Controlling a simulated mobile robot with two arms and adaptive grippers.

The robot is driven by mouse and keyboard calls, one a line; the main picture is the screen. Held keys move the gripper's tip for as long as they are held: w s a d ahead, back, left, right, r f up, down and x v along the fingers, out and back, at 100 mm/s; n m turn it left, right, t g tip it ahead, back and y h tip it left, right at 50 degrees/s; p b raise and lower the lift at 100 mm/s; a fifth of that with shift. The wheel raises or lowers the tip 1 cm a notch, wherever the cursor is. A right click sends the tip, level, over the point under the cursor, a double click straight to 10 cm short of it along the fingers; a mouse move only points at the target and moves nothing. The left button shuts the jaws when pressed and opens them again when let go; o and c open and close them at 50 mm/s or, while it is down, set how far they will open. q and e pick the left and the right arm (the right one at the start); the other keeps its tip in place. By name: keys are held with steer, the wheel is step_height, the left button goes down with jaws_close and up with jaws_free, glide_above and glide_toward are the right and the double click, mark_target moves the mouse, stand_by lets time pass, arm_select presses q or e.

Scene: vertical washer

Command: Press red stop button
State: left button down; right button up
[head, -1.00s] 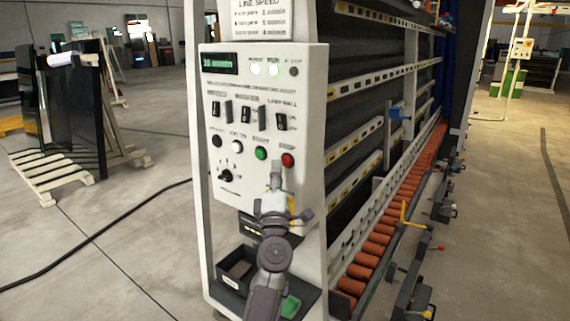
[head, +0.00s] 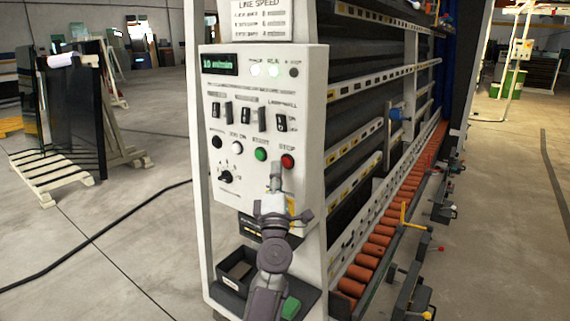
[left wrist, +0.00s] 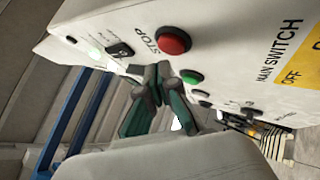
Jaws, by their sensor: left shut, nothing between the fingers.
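The red stop button (head: 288,161) is at the right end of the lower button row on the white control panel (head: 240,190). In the left wrist view the red button (left wrist: 173,40) shows beside the printed word STOP. My left gripper (head: 276,168) is shut and empty in front of the panel, a little below and left of the red button in the head view. In the left wrist view its fingertips (left wrist: 160,68) are near the red and green buttons. I cannot tell whether they touch the panel. My right gripper is not in view.
The green button (head: 260,154) is just left of the red one; white and black buttons and a dark knob (head: 226,177) are further left. A dark tray (head: 238,268) sits below the panel. The roller conveyor (head: 385,235) runs back on the right. Floor to the left holds a cable (head: 90,238).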

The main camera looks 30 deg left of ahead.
arm_select(q)
steer(key=shift+w, duration=0.45)
steer(key=shift+w+d+b, duration=0.1)
steer(key=shift+w+b, duration=0.25)
steer(key=shift+w, duration=0.15)
stand_by(0.8)
steer(key=shift+s, duration=0.2)
steer(key=shift+s+p, duration=0.5)
steer(key=shift+s, duration=0.25)
steer(key=s, duration=0.1)
steer(key=s+p, duration=0.1)
steer(key=s, duration=0.1)
steer(key=s+p, duration=0.1)
steer(key=s, duration=0.1)
steer(key=shift+a, duration=0.25)
